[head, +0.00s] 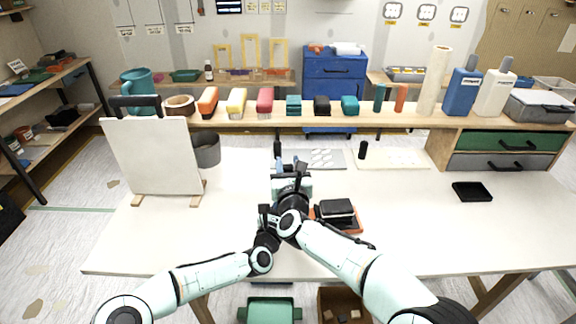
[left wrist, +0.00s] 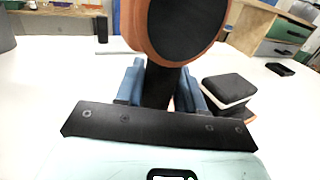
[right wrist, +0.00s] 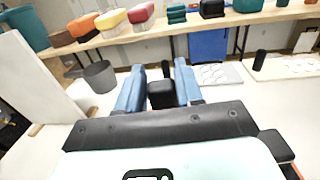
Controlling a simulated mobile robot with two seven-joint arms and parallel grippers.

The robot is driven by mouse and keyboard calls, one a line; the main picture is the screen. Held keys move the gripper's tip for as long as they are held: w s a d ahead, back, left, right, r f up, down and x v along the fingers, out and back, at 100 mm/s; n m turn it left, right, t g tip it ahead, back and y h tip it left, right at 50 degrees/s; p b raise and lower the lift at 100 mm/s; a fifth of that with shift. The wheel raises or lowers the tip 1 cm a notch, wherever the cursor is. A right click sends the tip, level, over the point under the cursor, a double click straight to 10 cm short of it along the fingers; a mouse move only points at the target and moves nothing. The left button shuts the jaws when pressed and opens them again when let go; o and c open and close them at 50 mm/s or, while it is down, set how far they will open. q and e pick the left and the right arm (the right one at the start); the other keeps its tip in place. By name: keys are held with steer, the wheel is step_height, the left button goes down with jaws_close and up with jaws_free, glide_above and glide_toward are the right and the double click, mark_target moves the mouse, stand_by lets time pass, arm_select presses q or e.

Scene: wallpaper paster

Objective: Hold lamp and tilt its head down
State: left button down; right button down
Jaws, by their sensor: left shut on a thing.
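The lamp's round head (left wrist: 182,28), an orange-brown rim around a black disc, fills the top middle of the left wrist view. A dark stem (left wrist: 158,88) runs below it. My left gripper (left wrist: 160,85) is shut on this stem, with a blue finger on each side. My right gripper (right wrist: 160,85) has its blue fingers on either side of a black block-like part (right wrist: 161,95); whether they press on it is unclear. In the head view both grippers crowd together at the table's middle (head: 290,185), and my arms hide most of the lamp.
A dark box (head: 337,208) lies on an orange piece just right of my grippers. A white upright board (head: 155,155) and a grey cup (head: 205,150) stand at left. A shelf (head: 235,120) with several items spans the back. A black tray (head: 472,191) lies at right.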

steer(key=shift+s+d+f+t, duration=0.15)
steer(key=shift+f+t, duration=0.05)
steer(key=shift+t, duration=0.2)
steer(key=shift+s+r+t, duration=0.1)
steer(key=shift+s+t, duration=0.2)
steer(key=shift+t, duration=0.1)
steer(key=c, duration=0.8)
jaws_free()
steer(key=shift+s, duration=0.1)
steer(key=s+f, duration=0.1)
steer(key=s, duration=1)
steer(key=shift+s+d+f, duration=0.3)
steer(key=shift+s+d, duration=0.1)
steer(key=shift+d, duration=0.05)
